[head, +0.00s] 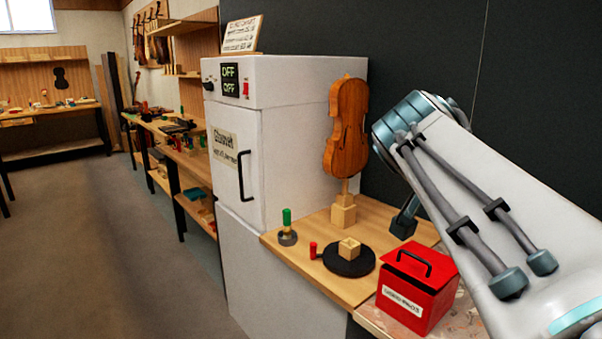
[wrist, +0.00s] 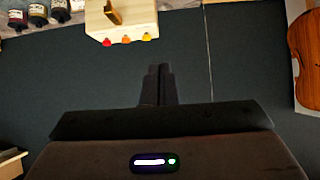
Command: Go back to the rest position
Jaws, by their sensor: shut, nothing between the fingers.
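My gripper (wrist: 158,85) shows in the wrist view with its two dark fingers together and nothing between them. It points at the dark wall (wrist: 225,75), apart from any object. In the head view my arm comes in from the right and bends in front of the dark wall. A dark part of my arm shows low behind it, above the bench; the fingertips cannot be made out there. The violin body (head: 347,128) stands upright on a wooden block stand (head: 343,212) left of my arm. It also shows at the right edge of the wrist view (wrist: 307,60).
A white cabinet (head: 285,130) with two "OFF" displays stands left of the wooden bench top (head: 325,285). A red box (head: 418,285), a black round base (head: 349,262) and a green-topped tool (head: 287,228) are nearby. The floor (head: 110,250) at left is clear.

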